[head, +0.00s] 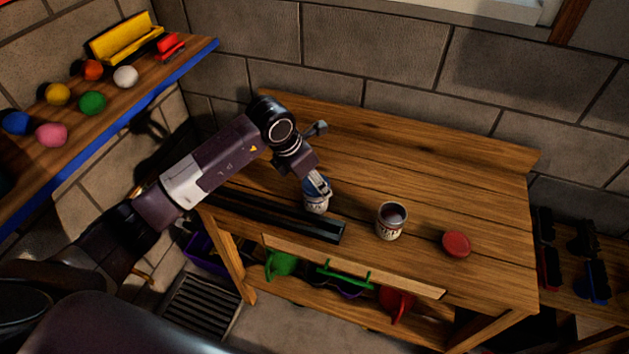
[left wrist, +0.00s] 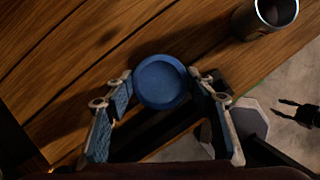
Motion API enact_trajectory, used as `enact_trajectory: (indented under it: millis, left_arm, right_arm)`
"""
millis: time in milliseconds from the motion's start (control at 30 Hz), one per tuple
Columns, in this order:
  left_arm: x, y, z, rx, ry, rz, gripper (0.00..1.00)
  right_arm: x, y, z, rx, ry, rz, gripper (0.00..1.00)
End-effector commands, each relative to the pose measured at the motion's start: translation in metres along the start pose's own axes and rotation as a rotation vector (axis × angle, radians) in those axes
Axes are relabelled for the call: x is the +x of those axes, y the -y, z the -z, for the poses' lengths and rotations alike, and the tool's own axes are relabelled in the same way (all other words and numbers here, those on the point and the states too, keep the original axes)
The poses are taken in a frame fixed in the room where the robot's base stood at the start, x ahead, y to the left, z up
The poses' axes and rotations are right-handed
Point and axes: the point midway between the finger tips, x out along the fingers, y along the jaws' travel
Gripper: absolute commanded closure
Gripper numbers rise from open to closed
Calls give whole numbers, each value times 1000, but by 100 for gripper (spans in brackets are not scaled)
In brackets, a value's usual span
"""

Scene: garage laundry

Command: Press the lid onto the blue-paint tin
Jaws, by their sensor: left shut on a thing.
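My left gripper (head: 319,186) is shut on the blue lid (left wrist: 160,80), with a finger on each side of it in the left wrist view. In the head view the lid is at the top of a small tin (head: 316,205) on the workbench. I cannot tell whether it is seated or just above the rim. A second, open tin (head: 390,226) stands to the right and also shows in the left wrist view (left wrist: 264,22). A dark two-pronged shape (left wrist: 298,112) at the right of the wrist view may be my right gripper; its state is unclear.
A long dark bar-like thing (head: 290,218) lies along the bench's front left. The back and right of the workbench (head: 450,165) are clear. A shelf (head: 150,85) with coloured balls is at the left.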

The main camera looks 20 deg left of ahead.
Motion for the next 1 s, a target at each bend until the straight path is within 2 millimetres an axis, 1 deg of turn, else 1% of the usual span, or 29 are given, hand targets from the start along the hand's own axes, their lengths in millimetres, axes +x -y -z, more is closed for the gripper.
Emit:
enact_trajectory:
  millis: [367, 400, 567, 767, 933, 1000]
  left_arm:
    - [2, 0, 2, -1, -5, -1, 61]
    - [2, 0, 2, 0, -5, -1, 48]
    - [2, 0, 2, 0, -4, -1, 30]
    - [2, 0, 1, 0, -3, -1, 29]
    - [2, 0, 1, 0, -2, -1, 12]
    - [2, 0, 1, 0, -2, -1, 12]
  right_arm:
    - [1, 0, 0, 0, 0, 0, 60]
    - [1, 0, 0, 0, 0, 0, 60]
    - [1, 0, 0, 0, 0, 0, 60]
    - [1, 0, 0, 0, 0, 0, 60]
    - [1, 0, 0, 0, 0, 0, 60]
    - [1, 0, 0, 0, 0, 0, 60]
